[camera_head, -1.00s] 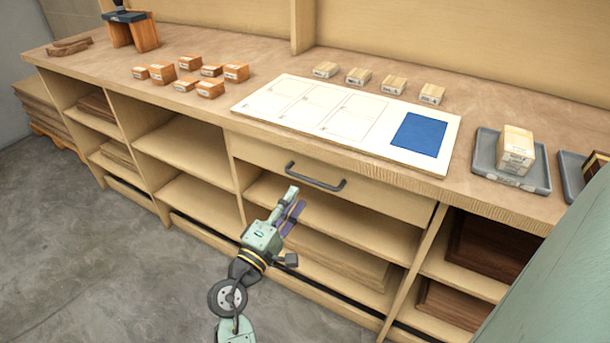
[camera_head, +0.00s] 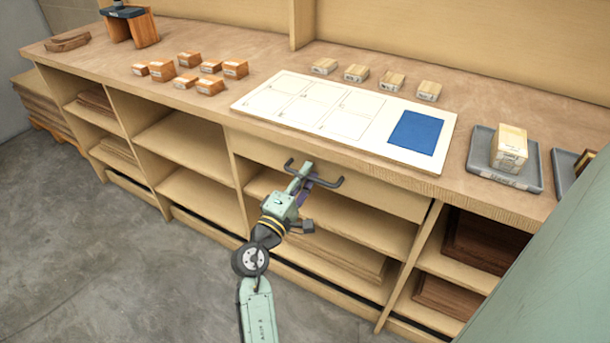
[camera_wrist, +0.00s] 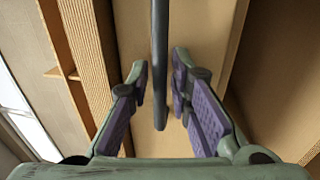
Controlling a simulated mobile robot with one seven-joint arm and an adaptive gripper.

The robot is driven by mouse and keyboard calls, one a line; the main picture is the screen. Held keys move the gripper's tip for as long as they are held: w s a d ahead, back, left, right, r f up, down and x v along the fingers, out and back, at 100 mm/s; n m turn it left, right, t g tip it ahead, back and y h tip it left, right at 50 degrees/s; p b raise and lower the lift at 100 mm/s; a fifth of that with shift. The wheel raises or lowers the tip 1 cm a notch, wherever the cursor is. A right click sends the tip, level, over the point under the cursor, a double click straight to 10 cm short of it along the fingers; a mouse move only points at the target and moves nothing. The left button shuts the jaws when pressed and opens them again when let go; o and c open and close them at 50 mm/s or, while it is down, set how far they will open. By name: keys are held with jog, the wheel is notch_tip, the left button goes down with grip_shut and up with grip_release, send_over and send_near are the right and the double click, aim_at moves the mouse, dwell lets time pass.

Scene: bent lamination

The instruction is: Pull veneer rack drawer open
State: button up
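The veneer rack drawer (camera_head: 385,193) is a pale wooden front under the worktop, and it looks shut. Its dark bar handle (camera_head: 328,184) runs across the front. In the head view my gripper (camera_head: 304,172) is at the handle's left half and hides part of it. In the wrist view the handle (camera_wrist: 160,60) reaches down between my two purple-padded fingers (camera_wrist: 158,92). The fingers are open, with a gap on each side of the bar.
Open shelves (camera_head: 185,145) flank the drawer and lie below it. On the worktop are a white board (camera_head: 335,133) with a blue patch, several small wooden blocks (camera_head: 210,85) and a grey tray (camera_head: 480,160) holding a pale block. The floor (camera_head: 110,250) at left is clear.

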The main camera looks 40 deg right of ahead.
grip_shut()
jog(key=shift+a, duration=0.15)
dwell(0.5)
